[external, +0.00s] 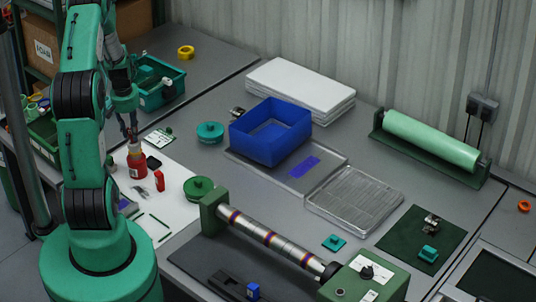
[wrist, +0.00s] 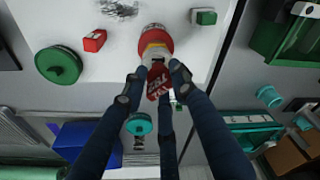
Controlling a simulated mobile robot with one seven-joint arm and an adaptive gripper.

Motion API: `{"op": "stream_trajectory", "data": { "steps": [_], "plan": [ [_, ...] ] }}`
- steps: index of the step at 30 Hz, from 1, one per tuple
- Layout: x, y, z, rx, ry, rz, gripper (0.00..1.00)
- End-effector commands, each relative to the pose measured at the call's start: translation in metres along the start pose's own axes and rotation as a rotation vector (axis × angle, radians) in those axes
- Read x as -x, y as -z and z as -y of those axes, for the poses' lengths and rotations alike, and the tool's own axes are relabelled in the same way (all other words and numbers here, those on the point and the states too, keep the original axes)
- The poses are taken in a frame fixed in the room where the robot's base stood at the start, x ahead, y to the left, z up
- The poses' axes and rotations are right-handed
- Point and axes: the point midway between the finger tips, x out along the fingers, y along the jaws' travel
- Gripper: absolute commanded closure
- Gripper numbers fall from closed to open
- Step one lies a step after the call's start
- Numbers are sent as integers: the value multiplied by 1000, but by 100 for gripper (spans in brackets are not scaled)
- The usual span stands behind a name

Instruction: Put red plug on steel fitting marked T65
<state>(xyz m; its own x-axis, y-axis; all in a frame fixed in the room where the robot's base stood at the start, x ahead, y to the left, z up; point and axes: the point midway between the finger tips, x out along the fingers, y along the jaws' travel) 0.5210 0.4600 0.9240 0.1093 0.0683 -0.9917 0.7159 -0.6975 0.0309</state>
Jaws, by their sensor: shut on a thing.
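My gripper (external: 130,137) is at the left of the bench, pointing down over a red bottle-like thing (external: 137,166) with a tan upper part. In the wrist view my gripper (wrist: 161,78) is shut on a red piece with white lettering (wrist: 158,84); its words are not surely readable. The red bottle-like thing (wrist: 154,34) is just beyond the fingertips; whether it and the held piece are joined is unclear. A small red block (external: 159,181) stands beside it, also in the wrist view (wrist: 94,40). No T65 marking on a steel fitting is legible.
A small metal part (external: 431,223) sits on a dark green mat (external: 405,240). A blue bin (external: 270,131), a steel roller (external: 265,238), a green lidded tub (external: 198,188) and a teal crate (external: 160,85) surround the work area. The bench front left has a white sheet.

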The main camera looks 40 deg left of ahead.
Motion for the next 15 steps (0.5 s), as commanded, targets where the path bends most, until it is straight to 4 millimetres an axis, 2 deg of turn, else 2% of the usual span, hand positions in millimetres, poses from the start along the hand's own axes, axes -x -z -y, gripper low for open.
{"op": "stream_trajectory", "data": {
  "steps": [5,6,8,9,15],
  "plan": [
    [-3,-1,0,0,0,0,100],
    [-3,-1,0,0,0,0,69],
    [-3,-1,0,0,0,0,57],
    [-3,-1,0,0,0,0,54],
    [-3,0,0,0,0,0,54]
  ]
}}
